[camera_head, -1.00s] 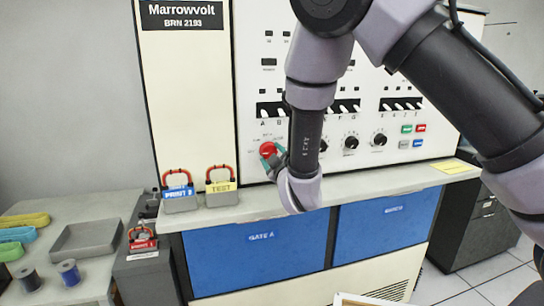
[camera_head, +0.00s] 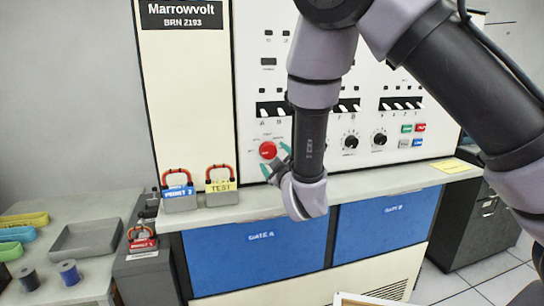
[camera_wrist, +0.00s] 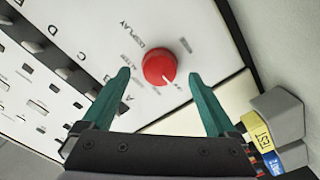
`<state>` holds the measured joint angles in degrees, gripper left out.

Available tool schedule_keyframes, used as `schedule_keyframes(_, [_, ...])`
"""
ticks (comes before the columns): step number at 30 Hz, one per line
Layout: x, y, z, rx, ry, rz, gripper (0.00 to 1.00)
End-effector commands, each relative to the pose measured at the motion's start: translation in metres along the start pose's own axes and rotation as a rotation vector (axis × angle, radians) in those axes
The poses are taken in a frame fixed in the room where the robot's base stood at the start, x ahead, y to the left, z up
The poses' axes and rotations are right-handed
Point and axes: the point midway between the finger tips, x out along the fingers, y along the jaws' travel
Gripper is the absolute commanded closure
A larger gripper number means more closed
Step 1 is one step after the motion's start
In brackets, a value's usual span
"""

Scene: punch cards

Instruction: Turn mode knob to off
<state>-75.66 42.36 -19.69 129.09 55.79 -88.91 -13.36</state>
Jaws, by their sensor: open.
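The red mode knob (camera_head: 267,150) sits on the white panel at the lower left of the control face, left of two black knobs. It also shows in the wrist view (camera_wrist: 159,67), near the middle. Its white pointer line faces the lower right there, near a small label too faint to read; "DISPLAY" and another label stand on other sides. My gripper (camera_head: 275,159) is just right of and below the knob in the head view. Its two teal fingers are open and apart, with nothing between them, and the knob lies beyond their tips in the wrist view (camera_wrist: 159,76).
A padlock block labelled TEST (camera_head: 221,186) and a blue-labelled one (camera_head: 179,192) stand on the ledge left of my gripper. Black knobs (camera_head: 350,142) and coloured buttons (camera_head: 406,129) lie to the right. A grey tray (camera_head: 87,238) is on the left table.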

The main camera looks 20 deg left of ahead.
Motion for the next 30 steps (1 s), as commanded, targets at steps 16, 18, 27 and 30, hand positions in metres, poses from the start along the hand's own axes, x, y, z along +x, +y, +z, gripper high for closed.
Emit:
schedule_keyframes(16, [-0.081, -0.001, 0.0, -0.001, -0.001, -0.002, 0.07])
schedule_keyframes(18, [-0.082, -0.001, 0.0, 0.0, -0.001, -0.001, 0.07])
schedule_keyframes(27, [-0.079, 0.006, 0.003, 0.022, -0.017, 0.003, 0.07])
schedule_keyframes(30, [-0.07, 0.028, 0.012, 0.112, -0.08, 0.014, 0.07])
